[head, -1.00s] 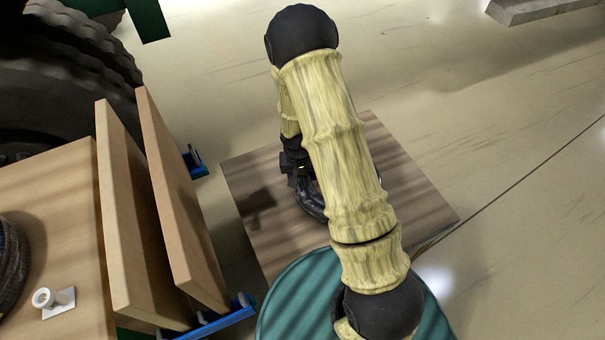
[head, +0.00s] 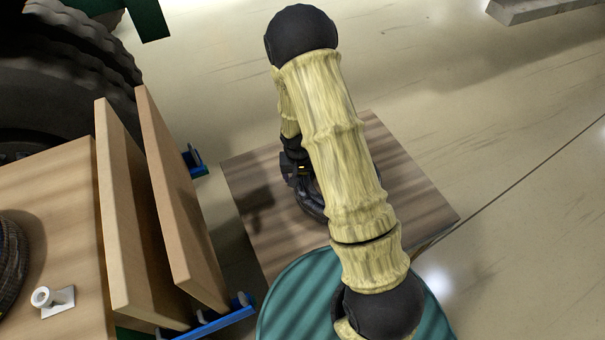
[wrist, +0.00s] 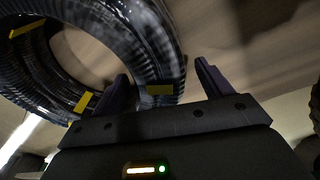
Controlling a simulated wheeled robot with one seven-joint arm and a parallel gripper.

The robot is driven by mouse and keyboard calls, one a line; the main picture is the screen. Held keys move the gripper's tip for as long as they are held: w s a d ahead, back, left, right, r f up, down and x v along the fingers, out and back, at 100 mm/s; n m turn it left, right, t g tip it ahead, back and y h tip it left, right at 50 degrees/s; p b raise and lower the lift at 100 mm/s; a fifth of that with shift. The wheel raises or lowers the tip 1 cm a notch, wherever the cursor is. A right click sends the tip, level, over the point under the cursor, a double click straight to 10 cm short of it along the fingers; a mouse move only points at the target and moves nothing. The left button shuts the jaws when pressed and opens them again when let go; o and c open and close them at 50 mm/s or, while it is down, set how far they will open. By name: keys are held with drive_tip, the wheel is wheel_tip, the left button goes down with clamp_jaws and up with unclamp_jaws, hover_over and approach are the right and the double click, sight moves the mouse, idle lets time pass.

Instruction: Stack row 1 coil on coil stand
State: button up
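A black ribbed hose coil with yellow bands fills the upper left of the wrist view (wrist: 168,50). In the head view it lies on a square wooden top (head: 415,195), mostly hidden behind my arm, with its dark left edge (head: 312,206) showing. My gripper (wrist: 165,80) has its two fingers apart, one on either side of the coil's ring wall. The left finger is inside the ring; a narrow gap shows between the ring and the right finger. In the head view my gripper (head: 296,172) is a dark shape low over the coil. I cannot tell which piece is the coil stand.
Another dark coil (head: 8,268) lies on a wooden surface (head: 60,200) at the left, near a small white fitting (head: 52,300). Two upright boards (head: 180,200) and a blue bracket (head: 215,322) stand between. A large tyre (head: 70,80) is behind.

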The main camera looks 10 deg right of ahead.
drive_tip(key=shift+r, duration=0.15)
idle(0.4)
drive_tip(key=shift+s+a+r+p, duration=0.15)
drive_tip(key=shift+a+r+p, duration=0.05)
drive_tip(key=shift+r+p, duration=1.35)
drive_tip(key=shift+s+a+r+p, duration=0.1)
drive_tip(key=shift+a+r+p, duration=0.05)
drive_tip(key=shift+r+p, duration=1.4)
drive_tip(key=shift+r, duration=0.25)
wheel_tip(320, 180, up, 17)
drive_tip(key=s+a+p, duration=0.1)
drive_tip(key=p, duration=0.1)
drive_tip(key=shift+s+a, duration=0.15)
drive_tip(key=shift+a, duration=0.1)
drive_tip(key=shift+r, duration=0.1)
drive_tip(key=s+d+r+n+t, duration=0.1)
drive_tip(key=s+d+r, duration=0.1)
drive_tip(key=s, duration=0.4)
drive_tip(key=s+d+r+n+y, duration=0.1)
drive_tip(key=s+r, duration=0.3)
drive_tip(key=s, duration=0.1)
drive_tip(key=shift+s+d+r+t, duration=0.3)
drive_tip(key=shift+s+d+t, duration=0.1)
